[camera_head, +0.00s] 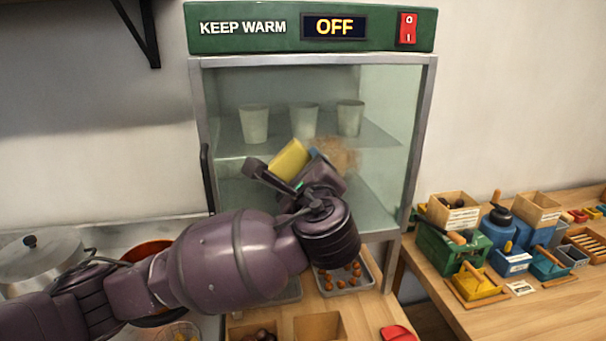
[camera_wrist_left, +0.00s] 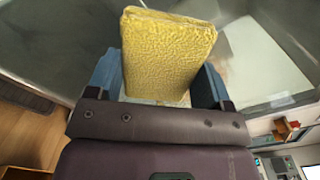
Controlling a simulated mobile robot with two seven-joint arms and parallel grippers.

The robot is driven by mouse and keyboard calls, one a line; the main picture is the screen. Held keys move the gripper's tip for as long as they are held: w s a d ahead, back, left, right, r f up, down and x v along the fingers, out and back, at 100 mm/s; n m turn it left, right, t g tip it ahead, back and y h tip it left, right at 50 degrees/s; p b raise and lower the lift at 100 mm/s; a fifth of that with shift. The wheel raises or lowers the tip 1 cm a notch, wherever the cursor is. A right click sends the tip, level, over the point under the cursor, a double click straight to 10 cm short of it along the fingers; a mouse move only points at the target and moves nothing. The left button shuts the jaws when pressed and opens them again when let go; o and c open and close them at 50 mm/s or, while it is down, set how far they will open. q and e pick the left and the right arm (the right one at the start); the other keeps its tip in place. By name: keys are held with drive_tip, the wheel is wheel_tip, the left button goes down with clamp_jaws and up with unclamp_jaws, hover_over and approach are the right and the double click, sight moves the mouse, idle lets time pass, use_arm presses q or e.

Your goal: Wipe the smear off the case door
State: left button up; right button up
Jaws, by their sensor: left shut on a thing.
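The warming case has a glass door (camera_head: 300,83) in a grey frame, and it looks closed. A brownish smear (camera_head: 338,153) shows on the glass, right of centre at the middle shelf's height. My left gripper (camera_head: 284,170) is shut on a yellow sponge (camera_head: 290,158), just left of the smear. The sponge (camera_wrist_left: 167,55) stands up between the blue fingers in the left wrist view. I cannot tell whether it touches the glass. My arm and gripper hide the lower part of the door. My right gripper is not in view.
Several pale cups (camera_head: 304,119) stand on a shelf behind the glass. A dark handle (camera_head: 207,178) is on the door's left side. A tray of chestnuts (camera_head: 364,272) lies below the case. A wooden table (camera_head: 510,309) with boxes and tools is at right.

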sight(363, 161)
use_arm(q)
drive_tip(key=d, duration=0.3)
drive_tip(key=w+d+p, duration=0.1)
drive_tip(key=d, duration=0.2)
drive_tip(key=shift+w+d, duration=0.4)
drive_tip(key=shift+d, duration=0.5)
drive_tip(key=shift+w+d, duration=0.2)
drive_tip(key=shift+d, duration=0.8)
drive_tip(key=shift+w+d, duration=0.15)
drive_tip(key=shift+d, duration=0.85)
drive_tip(key=shift+p, duration=0.35)
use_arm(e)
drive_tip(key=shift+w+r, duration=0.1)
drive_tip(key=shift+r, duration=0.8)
